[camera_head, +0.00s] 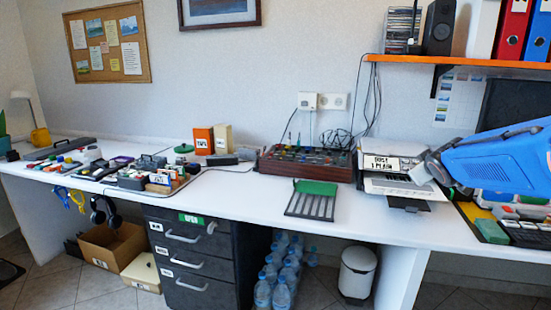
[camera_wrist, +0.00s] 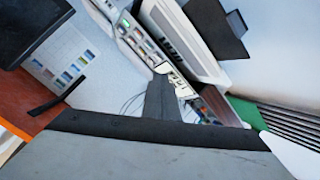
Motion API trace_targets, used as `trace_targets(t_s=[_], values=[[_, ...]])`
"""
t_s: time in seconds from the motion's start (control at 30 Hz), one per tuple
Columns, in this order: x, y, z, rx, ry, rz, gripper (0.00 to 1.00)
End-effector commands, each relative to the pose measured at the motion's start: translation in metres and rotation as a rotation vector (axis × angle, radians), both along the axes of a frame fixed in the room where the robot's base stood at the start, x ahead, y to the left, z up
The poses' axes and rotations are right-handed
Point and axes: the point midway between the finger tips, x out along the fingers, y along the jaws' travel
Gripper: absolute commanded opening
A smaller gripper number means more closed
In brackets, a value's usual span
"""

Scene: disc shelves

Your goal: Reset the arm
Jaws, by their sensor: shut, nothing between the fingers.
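My blue arm (camera_head: 495,160) reaches in from the right edge in the head view, in front of the wall above the right part of the desk. Its grey end (camera_head: 428,170) is just in front of the white printer (camera_head: 388,163). In the wrist view my gripper (camera_wrist: 160,85) shows as a dark finger block rising from the grey body at the bottom. The fingers are together and hold nothing. The wrist picture is tilted, with the printer (camera_wrist: 185,40) at the top.
An orange shelf (camera_head: 460,62) with binders and a speaker hangs above the arm. The white desk (camera_head: 250,205) holds a brown box of discs (camera_head: 308,163), a green-topped rack (camera_head: 313,198) and several small items. Coloured boxes lie right of the printer.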

Motion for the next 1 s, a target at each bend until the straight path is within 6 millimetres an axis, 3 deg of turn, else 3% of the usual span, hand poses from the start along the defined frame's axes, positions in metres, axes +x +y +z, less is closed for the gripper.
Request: trace_targets(t_s=[0.03,0.27,0.7,0.83,1.0], values=[[-0.020,0.009,-0.002,0.028,0.016,-0.022,0.00],[-0.111,0.046,-0.031,0.179,0.131,-0.130,0.00],[-0.299,0.133,-0.117,0.478,0.428,-0.232,0.00],[-0.345,0.155,-0.139,0.546,0.515,-0.237,0.00],[-0.379,0.171,-0.156,0.596,0.585,-0.237,0.00]])
